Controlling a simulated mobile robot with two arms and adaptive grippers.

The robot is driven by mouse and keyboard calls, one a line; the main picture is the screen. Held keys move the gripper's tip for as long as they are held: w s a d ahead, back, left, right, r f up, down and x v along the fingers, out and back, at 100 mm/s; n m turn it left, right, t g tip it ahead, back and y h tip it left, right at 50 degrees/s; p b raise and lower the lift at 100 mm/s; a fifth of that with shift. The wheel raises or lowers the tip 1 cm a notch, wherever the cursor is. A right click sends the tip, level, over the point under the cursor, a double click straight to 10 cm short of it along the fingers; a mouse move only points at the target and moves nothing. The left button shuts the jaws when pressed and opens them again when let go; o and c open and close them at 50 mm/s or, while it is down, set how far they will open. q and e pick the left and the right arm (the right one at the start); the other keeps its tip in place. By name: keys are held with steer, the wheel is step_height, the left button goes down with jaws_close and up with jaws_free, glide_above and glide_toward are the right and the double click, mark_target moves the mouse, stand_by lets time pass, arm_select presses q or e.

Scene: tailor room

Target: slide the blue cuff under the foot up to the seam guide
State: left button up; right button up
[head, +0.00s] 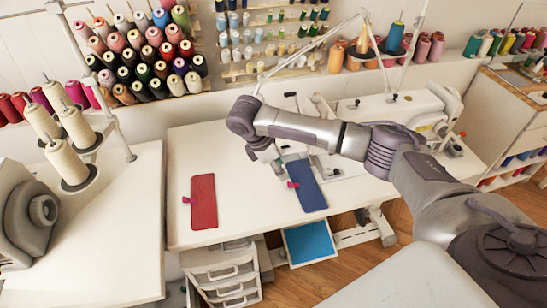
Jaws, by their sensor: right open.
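The blue cuff (308,192) lies flat on the white sewing table, its long side running away from me and slightly tilted. A small pink tab sticks out on its left edge. My right arm reaches across the sewing machine (432,112) from the right. My right gripper (280,169) points down just beyond and left of the cuff's far end; it is open, and I cannot tell whether it touches the cuff. The presser foot and seam guide cannot be made out behind my arm and gripper. My left gripper is not in view.
A red cuff (203,203) with a pink tab lies left on the sewing table (250,222). Cream thread cones (73,130) stand on the left table. Bare tabletop lies between the cuffs.

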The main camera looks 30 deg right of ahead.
mark_target(290, 183)
steer(key=x, duration=0.8)
steer(key=shift+d+f, duration=0.1)
steer(key=shift+f, duration=0.1)
jaws_close()
